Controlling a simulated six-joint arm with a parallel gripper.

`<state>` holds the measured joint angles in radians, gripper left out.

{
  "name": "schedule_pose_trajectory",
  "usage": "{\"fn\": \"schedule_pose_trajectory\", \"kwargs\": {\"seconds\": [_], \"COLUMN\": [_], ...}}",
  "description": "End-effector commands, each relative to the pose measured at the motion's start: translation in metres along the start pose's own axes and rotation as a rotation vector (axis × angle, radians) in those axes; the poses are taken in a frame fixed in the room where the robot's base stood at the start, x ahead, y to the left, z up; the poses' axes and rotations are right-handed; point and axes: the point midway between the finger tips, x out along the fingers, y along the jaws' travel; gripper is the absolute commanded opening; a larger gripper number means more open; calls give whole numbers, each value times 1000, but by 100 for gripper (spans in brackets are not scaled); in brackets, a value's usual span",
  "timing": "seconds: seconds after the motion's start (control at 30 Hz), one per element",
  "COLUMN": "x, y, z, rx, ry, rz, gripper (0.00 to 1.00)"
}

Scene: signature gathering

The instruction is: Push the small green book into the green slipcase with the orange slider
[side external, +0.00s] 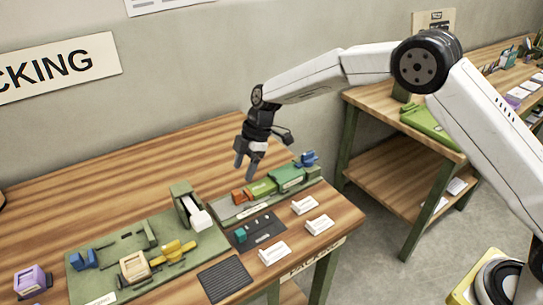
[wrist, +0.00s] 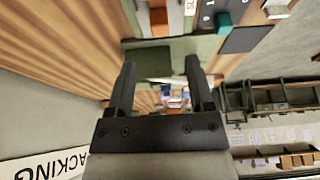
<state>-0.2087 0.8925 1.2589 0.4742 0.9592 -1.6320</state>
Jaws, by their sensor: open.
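The orange slider (side external: 238,196) sits at the left end of a grey-green track on the table in the side view. The small green book (side external: 263,188) lies just right of it, and the green slipcase (side external: 290,177) stands at the book's right end. I cannot tell whether the book's end is inside the slipcase. My gripper (side external: 246,171) is open and empty, pointing down above the slider and book, apart from both. In the wrist view my two fingers (wrist: 160,66) are spread, with a dark green surface beyond them; the task objects are hard to tell apart there.
A blue piece (side external: 308,159) stands at the slipcase's far end. A dark plate (side external: 257,233) with a teal block (side external: 240,236) and several white holders (side external: 274,253) lie in front. A green board (side external: 112,277) with yellow and blue fixtures is at left. Bare table lies behind.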

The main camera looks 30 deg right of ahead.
Motion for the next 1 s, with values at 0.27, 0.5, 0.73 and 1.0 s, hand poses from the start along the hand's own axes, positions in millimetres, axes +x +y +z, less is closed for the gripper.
{"fn": "schedule_pose_trajectory", "kwargs": {"seconds": [0.27,0.5,0.73,1.0], "x": [0,-4,-6,1], "y": [0,-1,-3,-3], "z": [-2,-44,-64,-64], "rx": [-1,-8,0,1], "ry": [-1,-34,-57,-56], "rz": [0,-2,-2,-3], "gripper": [39,0,0,0]}}
